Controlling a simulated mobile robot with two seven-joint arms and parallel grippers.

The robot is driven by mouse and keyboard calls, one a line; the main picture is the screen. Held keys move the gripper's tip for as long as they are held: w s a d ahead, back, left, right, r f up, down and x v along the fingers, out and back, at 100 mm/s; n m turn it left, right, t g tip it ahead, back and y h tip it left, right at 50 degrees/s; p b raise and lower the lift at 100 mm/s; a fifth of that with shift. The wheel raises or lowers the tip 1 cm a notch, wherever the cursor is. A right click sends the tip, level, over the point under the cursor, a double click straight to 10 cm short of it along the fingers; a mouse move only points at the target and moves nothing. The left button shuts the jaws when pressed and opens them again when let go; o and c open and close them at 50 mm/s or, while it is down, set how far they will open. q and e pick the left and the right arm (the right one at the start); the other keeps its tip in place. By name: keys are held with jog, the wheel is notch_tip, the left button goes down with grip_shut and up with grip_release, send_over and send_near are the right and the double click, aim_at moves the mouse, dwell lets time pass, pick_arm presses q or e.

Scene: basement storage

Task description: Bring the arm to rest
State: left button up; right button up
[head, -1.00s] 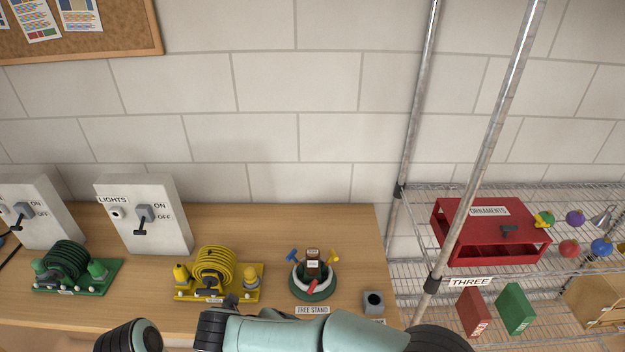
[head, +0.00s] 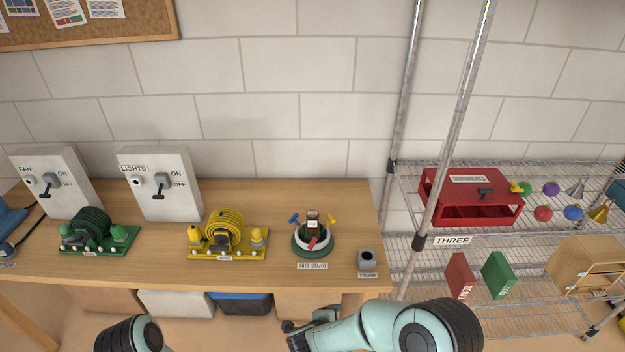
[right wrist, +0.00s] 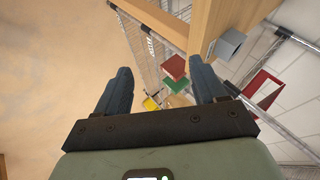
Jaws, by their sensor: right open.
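My right arm (head: 375,325) crosses the bottom of the head view, in front of the table's front edge. Its gripper fingers are not clear there. In the right wrist view my right gripper (right wrist: 163,92) is open with nothing between its fingers. Beyond the fingers are the shelf rack and the table edge. At the lower left of the head view a dark rounded part of my left arm (head: 133,335) shows, but the left gripper does not.
The wooden table (head: 290,205) holds switch boxes, a green hose reel (head: 90,228), a yellow one (head: 223,232) and a tree stand (head: 312,240). A grey holder (head: 367,260) sits at its right corner. The wire rack (head: 400,205) with a red ornaments box (head: 470,195) stands right.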

jog(key=s+d+f+n+y, duration=0.2)
jog(key=s+d+f+n, duration=0.25)
jog(key=f, duration=0.55)
jog(key=s+d+f+n+g+y, duration=0.1)
jog(key=s+f+n+g+y, duration=0.2)
jog(key=s, duration=0.9)
jog(key=s+f+n+g+y, duration=0.3)
jog(key=s+f+n+g, duration=0.2)
jog(key=s, duration=0.7)
notch_tip(320, 180, down, 2)
jog(key=shift+s+d+f+n, duration=0.1)
jog(key=shift+s+d+n, duration=0.2)
jog(key=shift+n, duration=0.65)
jog(key=shift+w+d, duration=0.1)
jog(key=shift+c, duration=0.3)
jog(key=c, duration=0.5)
jog(key=shift+o, duration=0.2)
jog(key=shift+w, duration=0.1)
